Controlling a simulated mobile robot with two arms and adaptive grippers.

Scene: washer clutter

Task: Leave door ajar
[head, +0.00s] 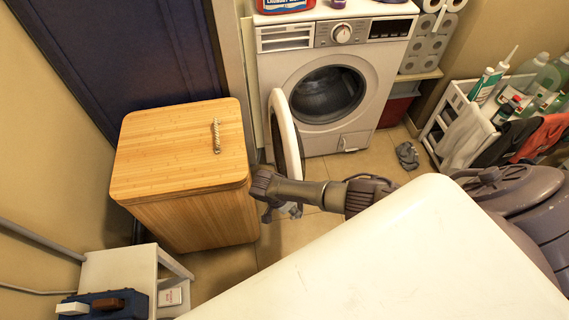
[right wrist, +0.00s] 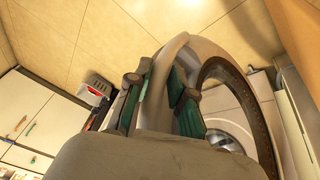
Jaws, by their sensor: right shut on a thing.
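The white washer (head: 333,75) stands at the back. Its round door (head: 284,135) is swung wide open to the left, showing the dark drum opening (head: 328,94). My right gripper (head: 286,210) is at the lower part of the door, near its free edge. In the right wrist view, its green-padded fingers (right wrist: 160,95) are on either side of the pale door rim (right wrist: 168,60), shut on it. The dark glass ring of the door (right wrist: 240,90) shows to the right. My left gripper is in neither view.
A wooden hamper (head: 180,150) with a rope handle stands just left of the door. A white cart with bottles (head: 475,110) is at the right. A grey crumpled cloth (head: 407,155) lies on the floor. A white stool (head: 120,270) is at lower left.

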